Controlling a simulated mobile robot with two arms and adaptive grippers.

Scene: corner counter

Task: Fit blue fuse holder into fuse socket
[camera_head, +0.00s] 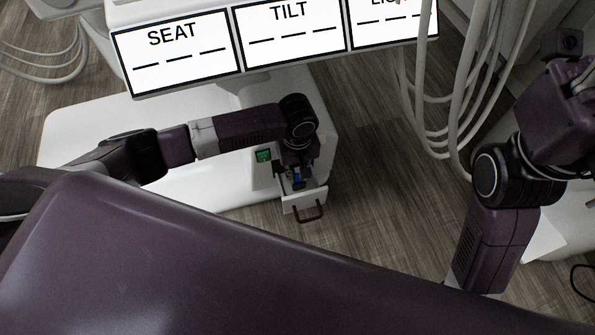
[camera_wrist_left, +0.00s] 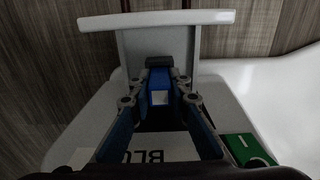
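The blue fuse holder (camera_wrist_left: 160,91), with a pale square on its face, sits between the fingertips of my left gripper (camera_wrist_left: 161,84) in the left wrist view. The fingertips appear to touch both its sides. In the head view, my left gripper (camera_head: 297,178) points down over the open drawer and a little blue shows there. The fuse socket cannot be made out; a dark area lies below the holder in the wrist view. My right gripper is not visible; only its arm (camera_head: 500,225) shows at the right.
The open white drawer (camera_head: 308,199) has a dark handle. A green panel (camera_head: 263,156) is beside it, also in the wrist view (camera_wrist_left: 246,150). A partly hidden label (camera_wrist_left: 145,156) reads "BLU". Screens (camera_head: 290,32) stand behind; cables (camera_head: 455,90) hang at right.

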